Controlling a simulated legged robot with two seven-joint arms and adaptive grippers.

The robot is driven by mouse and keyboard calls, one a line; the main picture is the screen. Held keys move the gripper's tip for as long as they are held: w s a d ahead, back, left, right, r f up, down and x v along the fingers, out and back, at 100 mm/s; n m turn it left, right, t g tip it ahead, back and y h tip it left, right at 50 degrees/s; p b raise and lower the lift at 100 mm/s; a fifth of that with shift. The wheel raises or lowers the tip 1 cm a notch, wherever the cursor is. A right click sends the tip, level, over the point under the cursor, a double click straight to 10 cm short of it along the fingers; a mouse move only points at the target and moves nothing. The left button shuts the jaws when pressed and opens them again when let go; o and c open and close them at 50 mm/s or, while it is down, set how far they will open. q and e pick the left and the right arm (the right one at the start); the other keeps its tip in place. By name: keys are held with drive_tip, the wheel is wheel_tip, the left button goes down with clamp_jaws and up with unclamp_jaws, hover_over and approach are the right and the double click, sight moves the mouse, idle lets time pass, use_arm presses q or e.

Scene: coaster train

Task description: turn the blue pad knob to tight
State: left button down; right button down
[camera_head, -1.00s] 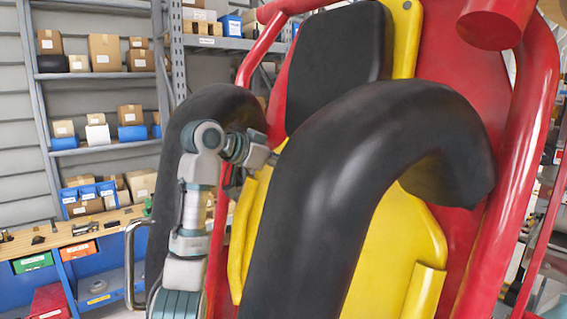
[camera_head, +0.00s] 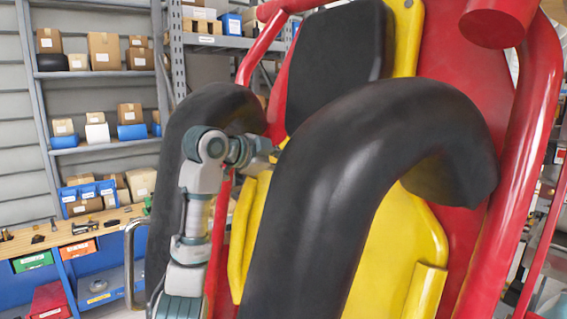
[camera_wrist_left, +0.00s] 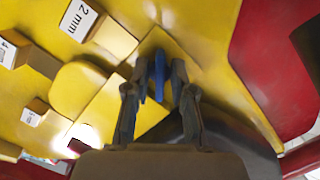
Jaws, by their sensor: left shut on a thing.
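In the left wrist view, my left gripper (camera_wrist_left: 160,72) has its two dark fingers closed on a narrow blue piece, the blue pad knob (camera_wrist_left: 159,80). The knob stands in front of a yellow surface, and the fingers hide part of it. In the head view, my left arm reaches in beside the yellow seat (camera_head: 410,225), and the black restraint (camera_head: 335,190) hides the knob and fingertips. My right gripper is in neither view.
Yellow blocks with white labels, one reading "2 mm" (camera_wrist_left: 78,20), stand left of the fingers. A red panel (camera_wrist_left: 275,70) lies to the right. In the head view, red tubes (camera_head: 520,170) frame the seat. Shelves with boxes (camera_head: 105,50) and a workbench (camera_head: 75,235) stand behind at left.

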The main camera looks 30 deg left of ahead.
use_arm(q)
drive_tip(key=m, duration=0.5)
drive_tip(key=shift+r+t, duration=0.1)
drive_tip(key=shift+t, duration=0.3)
drive_tip(key=shift+m, duration=1.4)
drive_tip(key=shift+f, duration=0.25)
drive_tip(key=c, duration=1.3)
unclamp_jaws()
drive_tip(key=shift+o, duration=0.2)
drive_tip(key=shift+s, duration=0.1)
drive_tip(key=shift+r, duration=0.1)
